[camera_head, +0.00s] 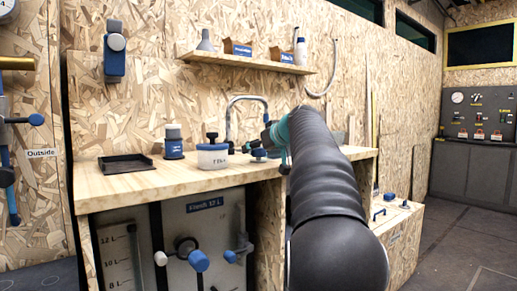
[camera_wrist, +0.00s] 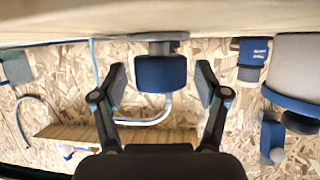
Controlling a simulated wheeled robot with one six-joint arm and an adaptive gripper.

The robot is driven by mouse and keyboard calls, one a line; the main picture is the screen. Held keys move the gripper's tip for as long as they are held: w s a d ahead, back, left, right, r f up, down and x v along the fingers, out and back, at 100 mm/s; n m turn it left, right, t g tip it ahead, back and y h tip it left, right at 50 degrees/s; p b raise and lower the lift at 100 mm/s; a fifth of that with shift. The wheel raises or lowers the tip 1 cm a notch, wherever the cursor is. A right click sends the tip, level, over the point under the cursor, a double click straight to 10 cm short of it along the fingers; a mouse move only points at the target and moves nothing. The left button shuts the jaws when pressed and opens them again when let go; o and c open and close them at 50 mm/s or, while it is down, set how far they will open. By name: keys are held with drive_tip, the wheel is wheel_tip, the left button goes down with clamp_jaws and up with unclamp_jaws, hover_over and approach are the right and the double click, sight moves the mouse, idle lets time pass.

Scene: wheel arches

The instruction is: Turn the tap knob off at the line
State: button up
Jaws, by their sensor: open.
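The tap's curved metal spout (camera_head: 247,99) rises above the wooden counter in the head view; it also shows in the upside-down wrist view (camera_wrist: 148,121). A blue knob (camera_wrist: 161,73) on a grey mount stands centred between my open fingers in the wrist view. It seems to be the small blue part beside my gripper in the head view (camera_head: 259,154). My gripper (camera_wrist: 161,84) is open, with a finger on each side of the knob and visible gaps between. In the head view, my gripper (camera_head: 250,147) is partly hidden by my arm. I cannot make out the line.
Handles stick out from the panel (camera_head: 200,222) below.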

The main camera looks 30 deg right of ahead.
drive_tip(key=c, duration=1.2)
drive_tip(key=shift+d+n+y, duration=0.1)
drive_tip(key=shift+n+y, duration=0.7)
drive_tip(key=shift+y, duration=0.1)
drive_tip(key=shift+r+n+g+y+p, duration=0.1)
drive_tip(key=shift+n+g+y+p, duration=0.2)
drive_tip(key=shift+n+y+p, duration=0.5)
drive_tip(key=shift+n+y, duration=0.3)
drive_tip(key=shift+y, duration=0.2)
drive_tip(key=o, duration=1.2)
